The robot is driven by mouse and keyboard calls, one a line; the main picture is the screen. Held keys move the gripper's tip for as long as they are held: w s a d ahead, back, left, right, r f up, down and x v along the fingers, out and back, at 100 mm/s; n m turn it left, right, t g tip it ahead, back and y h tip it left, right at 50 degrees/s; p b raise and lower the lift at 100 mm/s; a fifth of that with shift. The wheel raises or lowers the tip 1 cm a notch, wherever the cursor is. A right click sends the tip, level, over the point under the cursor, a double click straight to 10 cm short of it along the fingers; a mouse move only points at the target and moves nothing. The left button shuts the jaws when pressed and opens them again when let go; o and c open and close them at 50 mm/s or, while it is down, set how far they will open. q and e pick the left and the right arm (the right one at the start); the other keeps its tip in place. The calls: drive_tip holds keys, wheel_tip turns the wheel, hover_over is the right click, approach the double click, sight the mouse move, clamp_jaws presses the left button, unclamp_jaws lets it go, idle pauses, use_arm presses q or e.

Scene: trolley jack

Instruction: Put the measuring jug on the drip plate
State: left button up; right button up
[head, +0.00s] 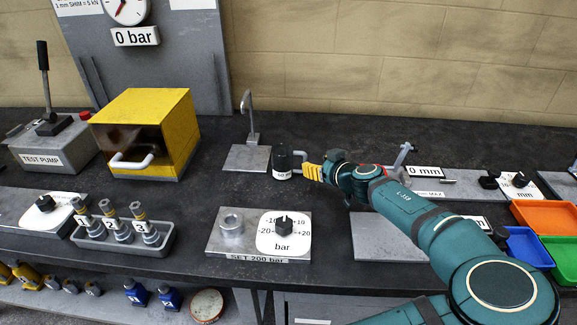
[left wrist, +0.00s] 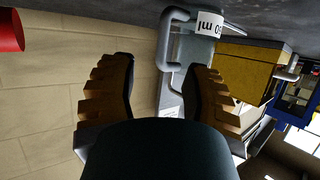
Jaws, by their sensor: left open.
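The measuring jug (head: 283,160) is a small dark cylinder with a white label. It stands upright on the dark bench, to the right of the drip plate (head: 240,160), a bare grey plate under a bent spout. Its grey handle points right, toward my left gripper (head: 312,172), whose yellow fingertips are just right of the jug. In the left wrist view the jug (left wrist: 208,25) appears upside down with its "50 ml" label. Its handle shows in line with the gap between my open fingers (left wrist: 165,75). I cannot tell whether they touch it. My right gripper is not in view.
The bent spout (head: 249,115) rises at the back of the drip plate. A yellow box (head: 150,130) stands left of it. A grey plate with a dial (head: 258,235) lies in front. Orange, green and blue bins (head: 545,216) are at right.

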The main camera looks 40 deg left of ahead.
sight(290, 163)
use_arm(q)
drive_tip(key=shift+f+b+x, duration=0.1)
drive_tip(key=shift+b+x, duration=0.1)
drive_tip(key=shift+x, duration=1.35)
drive_tip(key=shift+f+b+x, duration=0.15)
drive_tip(key=shift+b+x, duration=0.05)
drive_tip(key=shift+x, duration=1.35)
drive_tip(key=shift+s, duration=0.2)
clamp_jaws()
